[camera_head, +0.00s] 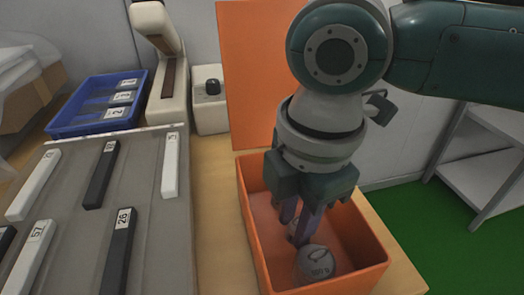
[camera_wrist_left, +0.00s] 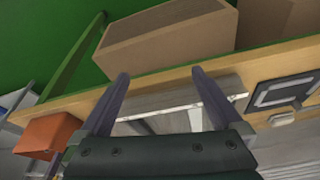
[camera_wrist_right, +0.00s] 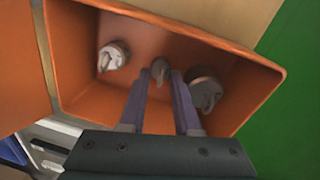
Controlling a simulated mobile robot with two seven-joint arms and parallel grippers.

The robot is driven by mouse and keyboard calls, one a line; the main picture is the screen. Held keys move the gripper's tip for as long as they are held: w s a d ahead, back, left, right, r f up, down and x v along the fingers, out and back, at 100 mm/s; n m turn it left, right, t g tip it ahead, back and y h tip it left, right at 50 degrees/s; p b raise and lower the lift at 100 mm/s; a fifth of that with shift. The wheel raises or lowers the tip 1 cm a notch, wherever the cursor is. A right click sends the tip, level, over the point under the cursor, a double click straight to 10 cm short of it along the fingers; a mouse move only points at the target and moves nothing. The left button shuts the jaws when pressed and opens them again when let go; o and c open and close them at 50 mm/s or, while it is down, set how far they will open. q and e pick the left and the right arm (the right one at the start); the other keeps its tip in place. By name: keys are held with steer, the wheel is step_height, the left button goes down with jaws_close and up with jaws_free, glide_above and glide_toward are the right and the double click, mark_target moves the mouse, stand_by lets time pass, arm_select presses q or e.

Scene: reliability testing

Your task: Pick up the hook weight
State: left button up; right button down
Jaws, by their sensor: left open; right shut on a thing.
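An orange open-topped box (camera_head: 376,247) holds round grey hook weights. My right gripper (camera_head: 300,222) reaches down into it, its fingers closed on a small hook weight (camera_wrist_right: 160,68) whose hook shows between the fingertips in the right wrist view. The fingers partly hide this weight in the head view. A larger grey hook weight (camera_head: 316,264) lies in front of the fingers. In the right wrist view, one weight (camera_wrist_right: 113,55) lies left of the fingers and another (camera_wrist_right: 206,90) right of them. My left gripper (camera_wrist_left: 160,80) is open and empty, seen only in the left wrist view.
The box's orange lid (camera_head: 255,70) stands upright behind it. A grey board (camera_head: 70,225) with numbered black and white bars lies at left. A blue tray (camera_head: 70,125) and a cream device (camera_head: 165,90) stand behind it. A cardboard box (camera_wrist_left: 165,40) shows in the left wrist view.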

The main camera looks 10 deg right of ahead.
mark_target(296, 218)
step_height(296, 218, up, 20)
steer(key=p, duration=0.4)
steer(key=shift+p, duration=0.35)
